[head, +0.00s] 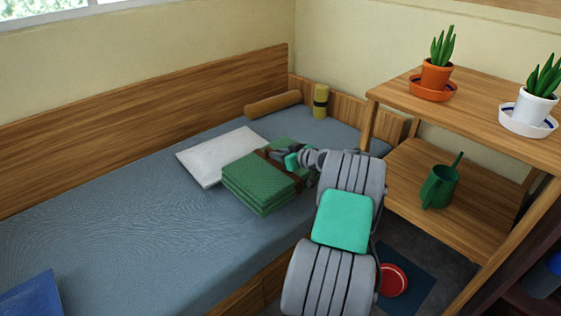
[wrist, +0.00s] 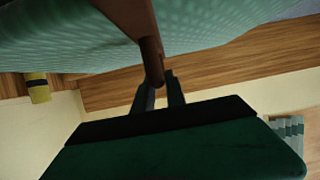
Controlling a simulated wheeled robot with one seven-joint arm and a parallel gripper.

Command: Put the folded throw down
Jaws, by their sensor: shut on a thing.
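The folded throw (head: 258,182) is a green, textured, layered bundle with a brown strap around it. It is at the middle of the bed (head: 130,225), in front of a white cushion (head: 215,157). My gripper (head: 280,157) is shut on the strap at the throw's right side. In the wrist view the brown strap (wrist: 148,40) runs between my fingertips (wrist: 162,88), with the throw's pale green fabric (wrist: 230,25) across the top. I cannot tell whether the throw's underside touches the bed.
A brown bolster (head: 272,104) and a yellow roll (head: 320,101) are at the bed's far end. A wooden shelf (head: 490,110) with potted plants and a green watering can (head: 439,186) stands at the right. A blue cushion (head: 32,300) is at lower left. The bed's left-middle is clear.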

